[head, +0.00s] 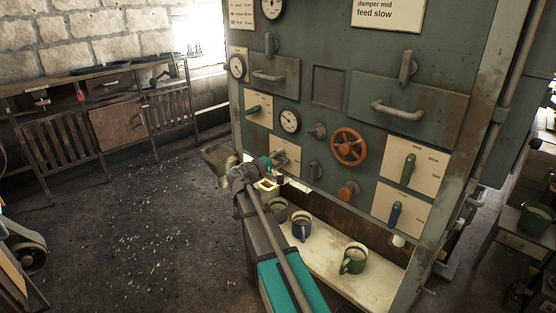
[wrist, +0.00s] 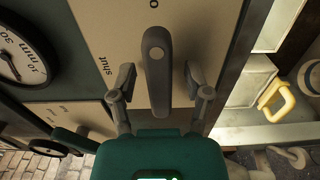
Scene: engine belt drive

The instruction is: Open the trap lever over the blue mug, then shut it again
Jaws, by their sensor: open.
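A grey lever (wrist: 157,68) stands on a cream plate (wrist: 108,22) marked "shut" in the wrist view; a second label is cut off at the top edge. My gripper (wrist: 158,78) is open, one finger on each side of the lever, with gaps showing. In the head view my gripper (head: 272,163) is at this lever's plate (head: 291,152), and the arm hides part of it. The blue mug (head: 302,229) stands on the pale shelf (head: 325,262) below, to the right of my arm.
A green mug (head: 353,259) stands further right on the shelf. The panel carries an orange handwheel (head: 348,146), a green lever (head: 408,169), a blue lever (head: 394,215) and a dial (head: 289,121). The floor at left is open.

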